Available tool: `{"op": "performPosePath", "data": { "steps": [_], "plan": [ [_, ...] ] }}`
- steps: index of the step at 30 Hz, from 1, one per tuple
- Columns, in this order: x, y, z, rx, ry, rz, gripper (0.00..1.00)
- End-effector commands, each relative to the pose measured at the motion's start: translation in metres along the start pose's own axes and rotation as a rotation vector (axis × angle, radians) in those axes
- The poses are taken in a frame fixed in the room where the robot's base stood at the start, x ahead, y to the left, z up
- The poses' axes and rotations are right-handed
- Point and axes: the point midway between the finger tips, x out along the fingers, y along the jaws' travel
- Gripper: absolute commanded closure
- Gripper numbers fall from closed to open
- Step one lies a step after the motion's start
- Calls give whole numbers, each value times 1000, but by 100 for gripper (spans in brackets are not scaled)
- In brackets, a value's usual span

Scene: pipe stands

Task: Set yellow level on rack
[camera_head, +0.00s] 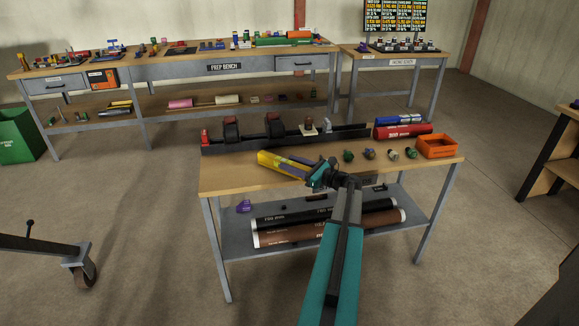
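A yellow level (281,161) with a darker face lies at a slant over the near left part of the wooden bench top. I cannot tell whether it rests on the top or is a little above it. My gripper (314,174) is at the level's right end and overlaps it in the picture. The fingers are too small and too covered to show whether they are closed on it. A long black rack (350,133) with upright dark holders runs along the back of the same bench, behind the level and apart from it.
Several small fittings (369,153) sit right of my gripper, beside an orange bin (437,147). Blue (400,119) and red (404,131) rolls lie at the back right. Pipes (335,212) lie on the lower shelf. A prep bench (180,70) stands behind, with open floor between.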

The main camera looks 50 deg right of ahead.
Motion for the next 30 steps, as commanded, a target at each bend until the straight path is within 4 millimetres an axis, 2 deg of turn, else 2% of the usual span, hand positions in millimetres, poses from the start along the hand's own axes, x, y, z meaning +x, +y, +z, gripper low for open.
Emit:
{"op": "performPosePath", "data": {
  "steps": [14,20,30],
  "plan": [
    [-2,0,3,0,0,-1,56],
    [-28,0,2,0,0,-2,56],
    [-84,0,1,0,0,-2,56]
  ]
}}
